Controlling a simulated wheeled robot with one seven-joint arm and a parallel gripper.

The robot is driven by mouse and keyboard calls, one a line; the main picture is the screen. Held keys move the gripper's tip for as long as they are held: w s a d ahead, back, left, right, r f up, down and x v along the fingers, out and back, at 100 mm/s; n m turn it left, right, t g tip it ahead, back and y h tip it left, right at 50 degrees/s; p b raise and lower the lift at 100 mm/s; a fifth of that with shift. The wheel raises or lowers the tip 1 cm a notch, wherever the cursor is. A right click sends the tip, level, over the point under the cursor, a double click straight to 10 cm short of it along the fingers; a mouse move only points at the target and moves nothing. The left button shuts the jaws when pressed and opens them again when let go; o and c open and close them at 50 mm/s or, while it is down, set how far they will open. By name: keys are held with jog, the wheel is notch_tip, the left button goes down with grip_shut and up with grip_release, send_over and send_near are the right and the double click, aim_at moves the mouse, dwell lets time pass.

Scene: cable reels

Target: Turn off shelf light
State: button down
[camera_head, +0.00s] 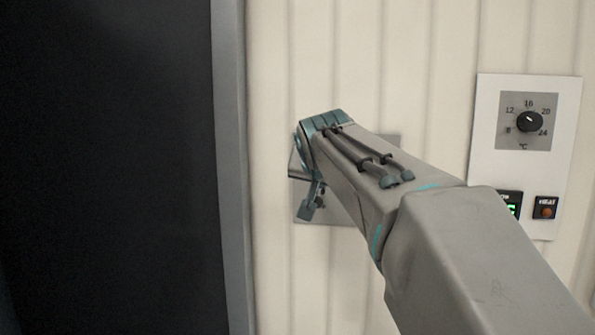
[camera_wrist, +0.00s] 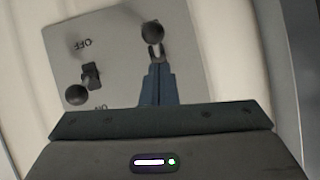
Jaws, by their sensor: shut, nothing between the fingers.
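A grey switch plate (camera_head: 388,143) is on the cream wall, mostly hidden by my arm in the head view. In the wrist view the plate (camera_wrist: 120,60) appears upside down, with OFF near the top and ON lower. It has two ball-ended levers. The left lever (camera_wrist: 76,95) has its ball toward the ON side. The other lever (camera_wrist: 153,33) has its ball toward the OFF side. My gripper (camera_wrist: 158,72) is shut, its tips at the base of that second lever; I cannot tell if they touch. No label shows which lever is the shelf light.
A white panel (camera_head: 483,165) with a temperature dial (camera_head: 529,121), a green display (camera_head: 509,203) and a red-orange button (camera_head: 545,207) is on the wall to the right. A grey frame edge (camera_head: 230,160) and a dark surface (camera_head: 105,170) are at the left.

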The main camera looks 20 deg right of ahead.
jog(key=shift+r+p, duration=0.5)
jog(key=shift+r, duration=0.3)
jog(key=s+f+v, duration=0.1)
jog(key=v, duration=1.2)
jog(key=shift+f+p, duration=0.3)
jog(key=shift+f, duration=0.1)
jog(key=shift+f, duration=0.1)
